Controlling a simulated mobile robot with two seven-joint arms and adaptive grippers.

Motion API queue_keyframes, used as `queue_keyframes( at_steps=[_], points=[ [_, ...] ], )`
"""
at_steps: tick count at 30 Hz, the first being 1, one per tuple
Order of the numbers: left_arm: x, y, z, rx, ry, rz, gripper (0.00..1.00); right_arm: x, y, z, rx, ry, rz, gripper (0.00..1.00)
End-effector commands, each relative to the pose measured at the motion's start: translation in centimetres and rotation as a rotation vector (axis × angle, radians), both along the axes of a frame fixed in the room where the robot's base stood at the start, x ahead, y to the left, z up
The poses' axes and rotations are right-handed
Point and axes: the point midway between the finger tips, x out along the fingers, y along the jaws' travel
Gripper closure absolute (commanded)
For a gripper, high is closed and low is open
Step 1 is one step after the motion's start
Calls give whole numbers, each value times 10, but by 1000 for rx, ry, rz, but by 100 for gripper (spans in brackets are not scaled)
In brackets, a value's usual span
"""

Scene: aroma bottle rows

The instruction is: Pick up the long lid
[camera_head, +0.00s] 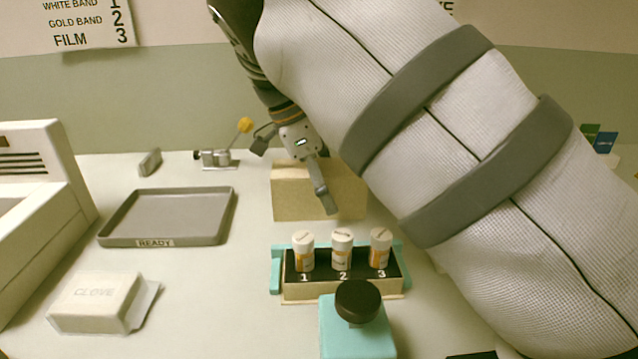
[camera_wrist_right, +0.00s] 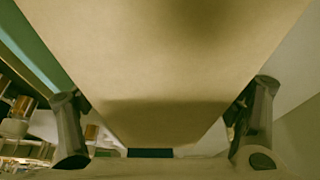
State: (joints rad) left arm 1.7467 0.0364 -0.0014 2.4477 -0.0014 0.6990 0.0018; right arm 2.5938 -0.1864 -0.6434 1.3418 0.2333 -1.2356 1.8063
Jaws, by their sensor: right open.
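The long lid, a plain tan box-shaped piece (camera_head: 347,200), stands on the table behind the bottle rack. My right gripper (camera_head: 293,172) is open over it, one finger in front of its near face and the other toward its far left side. In the right wrist view the lid (camera_wrist_right: 160,60) fills the middle, between the two spread fingers of the gripper (camera_wrist_right: 162,135). I see no clear contact, and the fingers look apart from the lid's sides. My left gripper is not in view.
A rack (camera_head: 325,291) with three capped bottles, numbered 1 to 3, stands just in front of the lid. A grey READY tray (camera_head: 165,242), a CLOVE box (camera_head: 95,302) and a toggle clamp (camera_head: 218,157) are left.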

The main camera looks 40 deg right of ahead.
Motion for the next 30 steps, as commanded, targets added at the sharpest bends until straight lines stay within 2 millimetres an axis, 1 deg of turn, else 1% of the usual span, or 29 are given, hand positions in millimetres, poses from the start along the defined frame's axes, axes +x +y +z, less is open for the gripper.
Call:
queue_keyframes(
  at_steps=[21,22,23,24,26,27,28,30],
  points=[
    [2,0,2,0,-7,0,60,0,0,-5,0,0,0,17],
    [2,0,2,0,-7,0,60,0,0,-5,0,0,0,21],
    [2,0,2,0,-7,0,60,0,0,-5,0,0,0,28],
    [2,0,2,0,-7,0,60,0,0,-5,0,0,0,37],
    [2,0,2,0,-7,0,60,0,0,-5,0,0,0,51],
    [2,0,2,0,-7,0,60,0,0,-5,0,0,0,60],
    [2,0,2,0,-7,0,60,0,0,-5,0,0,0,66],
    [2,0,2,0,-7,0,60,0,0,-5,0,0,0,67]
  ],
)
